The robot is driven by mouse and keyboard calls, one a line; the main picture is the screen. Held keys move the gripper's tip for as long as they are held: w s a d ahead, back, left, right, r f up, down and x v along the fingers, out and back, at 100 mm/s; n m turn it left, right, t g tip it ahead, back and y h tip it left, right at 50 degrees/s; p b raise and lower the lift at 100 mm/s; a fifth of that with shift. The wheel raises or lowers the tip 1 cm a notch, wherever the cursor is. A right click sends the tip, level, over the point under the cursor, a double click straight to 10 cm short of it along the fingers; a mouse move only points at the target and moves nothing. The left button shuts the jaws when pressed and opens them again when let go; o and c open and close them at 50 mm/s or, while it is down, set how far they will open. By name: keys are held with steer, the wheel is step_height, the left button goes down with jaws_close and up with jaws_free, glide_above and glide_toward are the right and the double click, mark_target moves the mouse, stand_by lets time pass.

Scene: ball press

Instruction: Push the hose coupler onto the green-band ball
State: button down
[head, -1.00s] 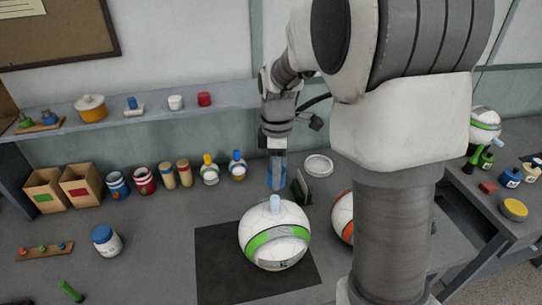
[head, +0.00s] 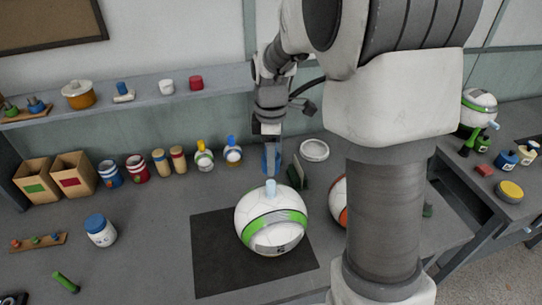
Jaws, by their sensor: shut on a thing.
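The green-band ball (head: 262,236), white with a green stripe, sits on a dark mat (head: 216,262) in the head view. A light-blue stem (head: 270,188) stands up from its top. My gripper (head: 271,150) points down just above and behind the ball in the picture. It is shut on a blue piece (head: 271,160), which looks like the hose coupler; my fingers partly cover it. The blue piece's lower end shows close above the stem. I cannot tell from this angle whether they touch or stand apart in depth.
An orange-striped ball (head: 338,202) stands to the right, partly hidden by my arm. A dark green block (head: 299,172) and a white round dish (head: 314,150) are near the gripper. Bottles, jars and boxes line the back left. A blue-lidded jar (head: 100,230) stands left of the mat.

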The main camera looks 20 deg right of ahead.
mark_target(271, 182)
steer(key=shift+f+b, duration=1.2)
steer(key=shift+f, duration=0.85)
steer(key=shift+f+b, duration=1.55)
steer(key=shift+f, duration=0.6)
steer(key=shift+c, duration=0.8)
jaws_free()
step_height(271, 182, up, 18)
steer(key=shift+f+p, duration=0.25)
steer(key=shift+p, duration=0.15)
